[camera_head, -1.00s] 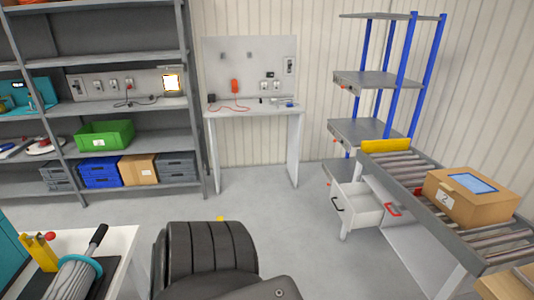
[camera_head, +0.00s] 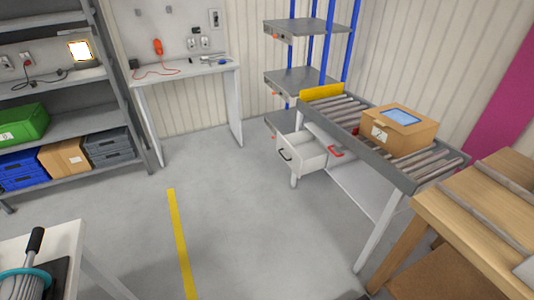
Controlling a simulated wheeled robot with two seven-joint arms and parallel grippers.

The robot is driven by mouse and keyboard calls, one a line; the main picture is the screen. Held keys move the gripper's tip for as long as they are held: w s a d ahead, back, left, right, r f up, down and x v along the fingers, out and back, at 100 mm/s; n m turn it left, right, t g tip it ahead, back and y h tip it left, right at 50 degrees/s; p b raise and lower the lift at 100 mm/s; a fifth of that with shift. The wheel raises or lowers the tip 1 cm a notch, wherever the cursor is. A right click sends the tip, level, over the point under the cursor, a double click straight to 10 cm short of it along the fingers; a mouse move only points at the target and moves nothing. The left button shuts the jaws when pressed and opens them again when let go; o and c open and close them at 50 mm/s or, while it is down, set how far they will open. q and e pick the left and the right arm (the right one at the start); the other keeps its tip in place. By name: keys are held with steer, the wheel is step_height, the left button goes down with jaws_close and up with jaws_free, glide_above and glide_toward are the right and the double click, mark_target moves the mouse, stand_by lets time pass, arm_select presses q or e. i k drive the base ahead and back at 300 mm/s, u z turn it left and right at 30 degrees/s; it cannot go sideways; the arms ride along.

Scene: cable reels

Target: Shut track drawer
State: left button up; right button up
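The track is a grey roller conveyor (camera_head: 420,168) on the right side of the head view. Under its far end a white drawer (camera_head: 307,158) is pulled out toward the left. Its front has a dark handle (camera_head: 285,155). Neither of my grippers shows in this view.
A cardboard box (camera_head: 398,132) stands on the rollers, and a yellow stop plate (camera_head: 322,92) is at the far end. A wooden table (camera_head: 468,205) is at the right. Open grey floor (camera_head: 235,220) lies before the drawer.

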mark_target(304, 152)
steer(key=u, duration=0.95)
steer(key=i, duration=2)
steer(key=z, duration=3)
